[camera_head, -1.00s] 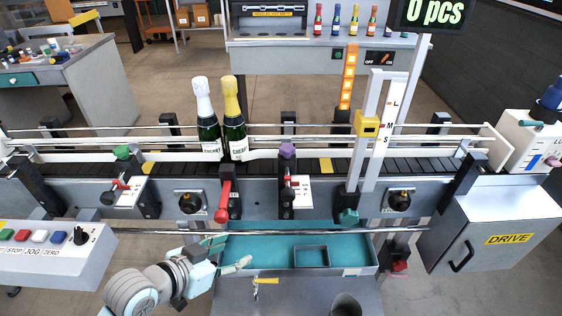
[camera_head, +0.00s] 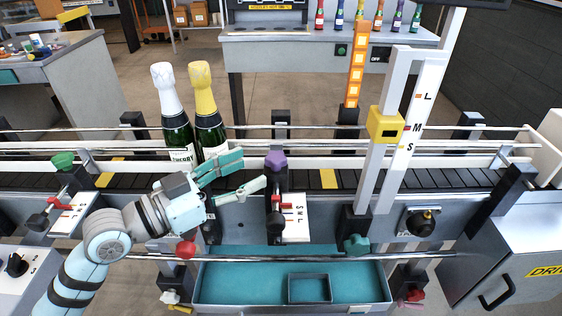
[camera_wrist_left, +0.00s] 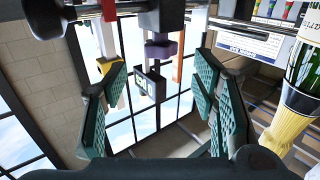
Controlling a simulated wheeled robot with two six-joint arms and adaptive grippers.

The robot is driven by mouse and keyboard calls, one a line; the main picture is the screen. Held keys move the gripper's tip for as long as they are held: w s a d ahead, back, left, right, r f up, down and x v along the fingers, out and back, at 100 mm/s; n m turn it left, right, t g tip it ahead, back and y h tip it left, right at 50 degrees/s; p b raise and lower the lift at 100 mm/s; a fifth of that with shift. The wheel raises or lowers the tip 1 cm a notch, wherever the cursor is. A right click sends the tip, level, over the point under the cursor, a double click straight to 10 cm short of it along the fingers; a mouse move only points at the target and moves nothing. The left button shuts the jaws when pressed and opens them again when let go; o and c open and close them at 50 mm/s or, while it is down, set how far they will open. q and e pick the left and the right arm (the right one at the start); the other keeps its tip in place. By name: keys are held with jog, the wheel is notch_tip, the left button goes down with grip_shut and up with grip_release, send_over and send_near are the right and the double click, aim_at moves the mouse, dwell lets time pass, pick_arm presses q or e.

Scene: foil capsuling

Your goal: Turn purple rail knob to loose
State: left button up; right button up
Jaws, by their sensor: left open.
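The purple rail knob (camera_head: 276,161) sits on top of a black post at the middle of the conveyor's front rail. It also shows in the left wrist view (camera_wrist_left: 161,50), beyond and between the open fingers. My left gripper (camera_head: 252,172) is open and empty, just left of the purple knob, with its fingers pointing toward it and apart from it. Below the knob, a red pointer (camera_head: 275,202) stands beside a white scale plate (camera_head: 295,216) with letters. My right gripper is not in view.
Two bottles, one white-topped (camera_head: 173,118) and one yellow-topped (camera_head: 207,112), stand on the conveyor close behind my left gripper. A green knob (camera_head: 63,160) is at left. A yellow block (camera_head: 385,125) on a white column stands at right. A teal tray (camera_head: 250,285) lies below.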

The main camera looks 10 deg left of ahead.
aim_at(278, 156)
pick_arm(q)
jog(key=shift+w+d+f, duration=0.1)
jog(key=shift+w+d, duration=0.1)
jog(key=shift+w, duration=0.35)
jog(key=x, duration=0.7)
jog(key=shift+s+d+p, duration=0.1)
jog(key=shift+s+p, duration=0.05)
jog(key=shift+p, duration=0.15)
jog(key=c, duration=1.2)
jog(key=n+y+p, duration=0.1)
jog(key=t+y+p, duration=0.1)
jog(key=p, duration=0.1)
jog(key=shift+s+r+n+t, duration=0.1)
jog(key=shift+r+n+t, duration=0.2)
jog(key=shift+r+n, duration=0.1)
jog(key=shift+f+n+t+y+p, duration=0.25)
jog(key=shift+n+t+y+p, duration=0.3)
jog(key=shift+y, duration=0.35)
jog(key=shift+f, duration=0.1)
